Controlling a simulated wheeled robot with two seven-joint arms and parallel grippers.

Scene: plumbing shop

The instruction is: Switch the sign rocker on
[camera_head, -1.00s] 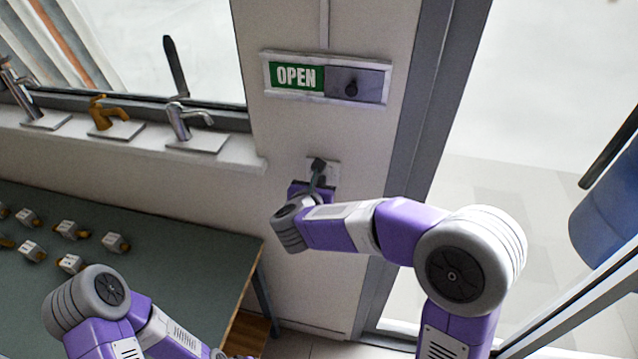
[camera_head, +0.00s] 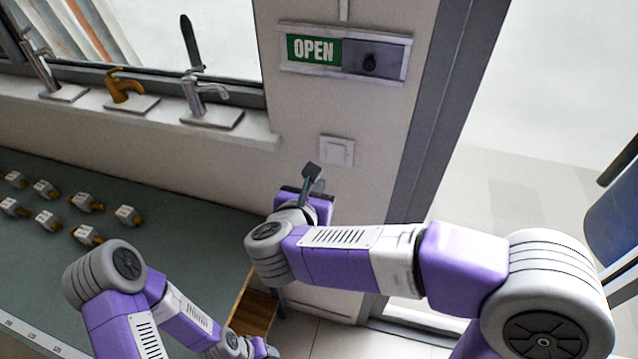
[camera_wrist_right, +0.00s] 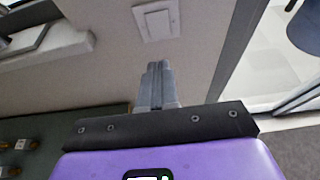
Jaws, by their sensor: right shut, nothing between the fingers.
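The white rocker switch (camera_head: 337,151) is on the wall below the OPEN sign (camera_head: 345,54). The switch also shows in the right wrist view (camera_wrist_right: 157,20), above my fingertips. My right gripper (camera_head: 311,172) is shut and empty, below and a little left of the switch and apart from it. In the right wrist view its closed fingers (camera_wrist_right: 157,68) point up toward the switch with bare wall between. Which way the rocker is pressed is too small to tell.
A green table (camera_head: 150,250) with several small fittings (camera_head: 87,201) stands at left. Several taps, one of them brass (camera_head: 124,88), stand on the window sill (camera_head: 235,128). A grey door frame (camera_head: 430,150) is right of the switch. The wall around the switch is clear.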

